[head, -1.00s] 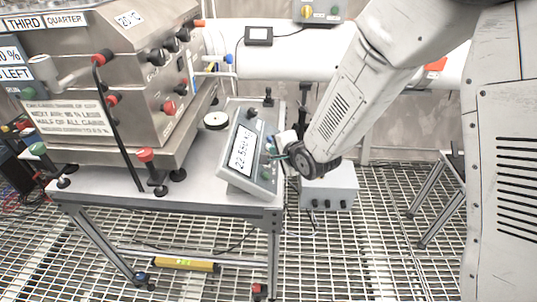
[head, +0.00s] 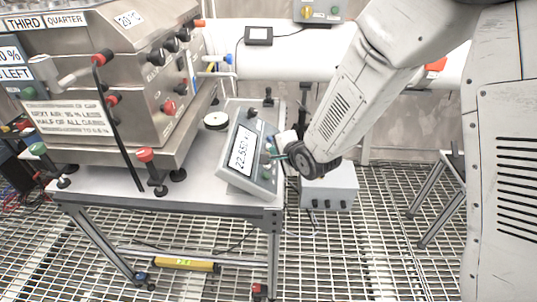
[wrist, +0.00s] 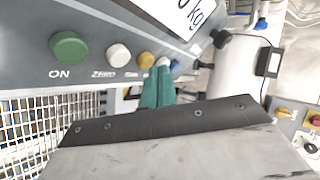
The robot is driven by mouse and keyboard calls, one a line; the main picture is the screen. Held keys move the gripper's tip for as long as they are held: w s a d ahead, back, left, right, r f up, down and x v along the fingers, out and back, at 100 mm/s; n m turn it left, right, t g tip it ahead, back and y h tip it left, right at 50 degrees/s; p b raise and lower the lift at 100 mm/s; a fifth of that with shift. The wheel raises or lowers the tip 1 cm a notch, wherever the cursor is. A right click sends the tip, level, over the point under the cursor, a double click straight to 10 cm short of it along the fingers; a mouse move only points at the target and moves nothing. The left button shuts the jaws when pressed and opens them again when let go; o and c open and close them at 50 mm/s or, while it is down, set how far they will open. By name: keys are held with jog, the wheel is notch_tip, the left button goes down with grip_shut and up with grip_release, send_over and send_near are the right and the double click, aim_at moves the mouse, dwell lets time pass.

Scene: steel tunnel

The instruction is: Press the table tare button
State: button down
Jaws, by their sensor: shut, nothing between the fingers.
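The grey scale indicator (head: 243,160) stands tilted on the table (head: 110,188), its lit display (head: 243,150) showing a weight in kg. In the wrist view its panel has a green ON button (wrist: 69,47), a white button (wrist: 118,55) labelled ZERO, a yellow button (wrist: 146,60) and a pale button (wrist: 163,62). The label under the yellow button is too small to read, so I cannot tell which is tare. My gripper (head: 273,156) is shut and empty at the panel's right side. Its teal fingertips (wrist: 160,72) overlap the pale button; contact is unclear.
A steel machine (head: 130,80) with knobs and levers fills the table's left. A round dial-like disc (head: 216,120) lies behind the indicator. A grey box (head: 330,188) is below right. A white pipe (head: 285,50) runs behind.

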jog(key=shift+a+f, duration=0.1)
dwell(0.6)
jog(key=shift+a+f, duration=0.2)
jog(key=shift+f, duration=0.05)
dwell(0.3)
jog(key=shift+d+r, duration=0.3)
jog(key=shift+r, duration=0.15)
jog(key=d+r, duration=0.1)
jog(key=r, duration=0.1)
jog(key=d+r, duration=0.2)
jog(key=shift+s+d+r, duration=0.1)
jog(key=shift+d+r, duration=0.1)
jog(key=shift+r, duration=0.15)
dwell(0.7)
